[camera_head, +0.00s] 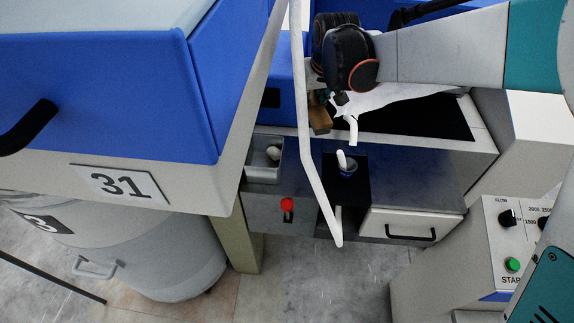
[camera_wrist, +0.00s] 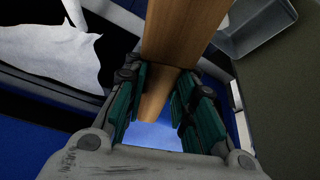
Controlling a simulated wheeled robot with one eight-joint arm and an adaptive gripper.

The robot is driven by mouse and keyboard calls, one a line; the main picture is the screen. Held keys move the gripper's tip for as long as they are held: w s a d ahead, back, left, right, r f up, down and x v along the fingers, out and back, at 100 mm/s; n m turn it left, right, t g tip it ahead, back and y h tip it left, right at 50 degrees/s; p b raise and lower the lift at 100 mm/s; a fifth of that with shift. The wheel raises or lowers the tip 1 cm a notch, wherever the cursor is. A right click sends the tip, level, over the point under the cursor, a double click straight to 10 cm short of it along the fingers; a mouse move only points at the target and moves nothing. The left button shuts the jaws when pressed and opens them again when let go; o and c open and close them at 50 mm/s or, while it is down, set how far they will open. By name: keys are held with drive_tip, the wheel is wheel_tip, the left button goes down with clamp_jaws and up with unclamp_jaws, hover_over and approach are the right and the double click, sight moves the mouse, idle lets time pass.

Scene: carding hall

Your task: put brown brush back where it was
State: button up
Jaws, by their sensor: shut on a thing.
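The brown brush (camera_head: 319,118) shows as a small brown wooden block in the head view, below the dark wrist of my arm. In the wrist view the brush (camera_wrist: 185,30) is a long wooden bar running from the top edge down between the jaws. My gripper (camera_wrist: 158,88) has its teal fingers on both sides of the bar and is shut on it. In the head view my gripper (camera_head: 330,97) is small and partly hidden by the wrist. The brush is above the bench area, left of the black surface (camera_head: 420,117); any bristles are not visible.
A grey metal tray (camera_head: 248,172) holding a pale lump stands left of the white upright bar (camera_head: 311,150). White fibre (camera_wrist: 50,55) lies nearby.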

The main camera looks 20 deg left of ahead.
drive_tip(key=shift+n, duration=0.3)
drive_tip(key=f+b, duration=0.1)
drive_tip(key=f, duration=0.4)
drive_tip(key=s+a+f+b, duration=0.1)
drive_tip(key=f+b, duration=0.1)
drive_tip(key=f, duration=0.3)
drive_tip(key=s+f+b, duration=0.1)
drive_tip(key=f, duration=0.4)
drive_tip(key=shift+s+a, duration=0.25)
drive_tip(key=shift+f+b, duration=0.9)
drive_tip(key=shift+f, duration=1.5)
drive_tip(key=shift+f, duration=0.1)
drive_tip(key=o, duration=1)
